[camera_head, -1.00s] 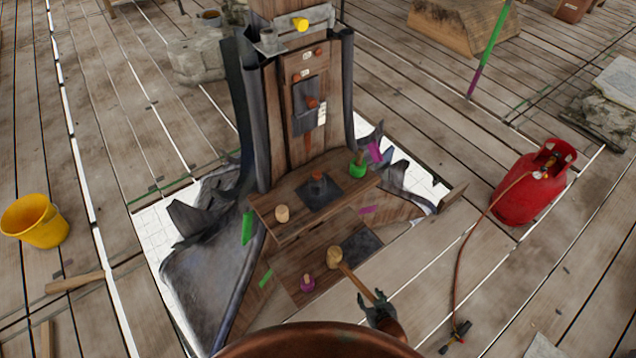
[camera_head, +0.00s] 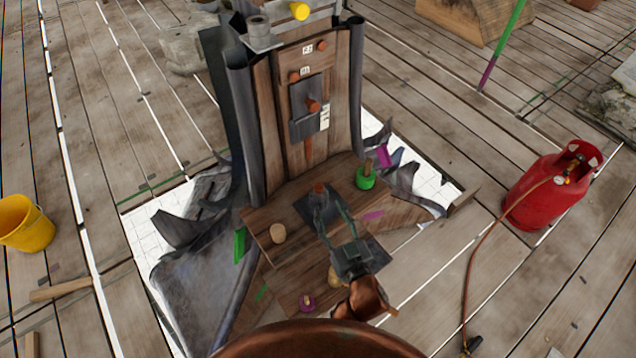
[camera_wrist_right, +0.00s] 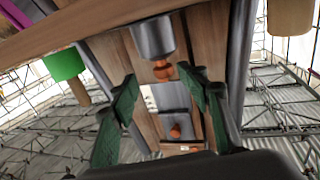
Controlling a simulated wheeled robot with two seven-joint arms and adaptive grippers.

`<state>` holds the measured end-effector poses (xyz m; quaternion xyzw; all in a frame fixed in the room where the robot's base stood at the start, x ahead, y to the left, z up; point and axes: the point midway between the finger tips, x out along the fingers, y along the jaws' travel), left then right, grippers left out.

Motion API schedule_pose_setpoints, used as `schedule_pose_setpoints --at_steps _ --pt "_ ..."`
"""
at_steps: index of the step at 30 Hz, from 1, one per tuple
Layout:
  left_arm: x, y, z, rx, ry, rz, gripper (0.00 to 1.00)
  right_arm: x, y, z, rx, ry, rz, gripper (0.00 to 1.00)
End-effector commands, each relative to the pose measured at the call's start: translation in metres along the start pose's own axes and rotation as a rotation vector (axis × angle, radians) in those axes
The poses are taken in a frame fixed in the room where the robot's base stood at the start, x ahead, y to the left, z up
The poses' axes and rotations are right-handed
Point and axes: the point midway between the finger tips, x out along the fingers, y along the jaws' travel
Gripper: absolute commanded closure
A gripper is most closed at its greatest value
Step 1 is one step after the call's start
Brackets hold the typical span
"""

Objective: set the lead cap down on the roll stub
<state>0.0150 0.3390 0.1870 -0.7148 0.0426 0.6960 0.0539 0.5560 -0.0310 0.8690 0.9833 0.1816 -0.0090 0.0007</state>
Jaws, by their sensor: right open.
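The lead cap (camera_head: 322,206), a short grey cylinder with an orange knob, stands on a dark square on the wooden shelf. In the right wrist view, the cap (camera_wrist_right: 153,38) appears upside down at the top. My right gripper (camera_head: 334,211) is open, with its fingers pointing at the cap; in the wrist view its fingertips (camera_wrist_right: 158,76) lie either side of the knob, with gaps. A short grey cylinder (camera_head: 260,30) stands on a ledge at the upper left of the upright; it may be the roll stub, but I cannot be sure. My left gripper is out of view.
A mallet head is partly hidden by my right gripper. A red gas bottle (camera_head: 548,190) stands right, a yellow bucket (camera_head: 24,222) left.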

Motion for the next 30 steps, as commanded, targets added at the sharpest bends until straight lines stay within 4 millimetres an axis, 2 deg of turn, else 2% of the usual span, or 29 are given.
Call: schedule_pose_setpoints --at_steps 5,10,14,17,21,26,30 --pt "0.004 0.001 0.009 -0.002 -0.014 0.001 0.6 0.018 -0.008 -0.006 -0.003 0.019 -0.015 0.57" --pt "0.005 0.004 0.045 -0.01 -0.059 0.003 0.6 0.035 -0.008 -0.005 -0.002 0.016 -0.017 0.57" --pt "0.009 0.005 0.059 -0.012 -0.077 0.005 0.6 0.053 -0.007 -0.005 -0.003 0.017 -0.018 0.57" --pt "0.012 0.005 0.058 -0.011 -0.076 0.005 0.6 0.066 -0.006 -0.004 -0.002 0.015 -0.016 0.57" --pt "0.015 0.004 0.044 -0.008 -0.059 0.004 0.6 0.077 -0.005 -0.005 -0.001 0.014 -0.014 0.57" --pt "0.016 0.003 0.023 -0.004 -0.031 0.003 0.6 0.078 -0.005 -0.006 0.0 0.014 -0.012 0.57" --pt "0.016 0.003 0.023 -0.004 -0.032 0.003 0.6 0.078 -0.005 -0.005 -0.001 0.014 -0.012 0.61"
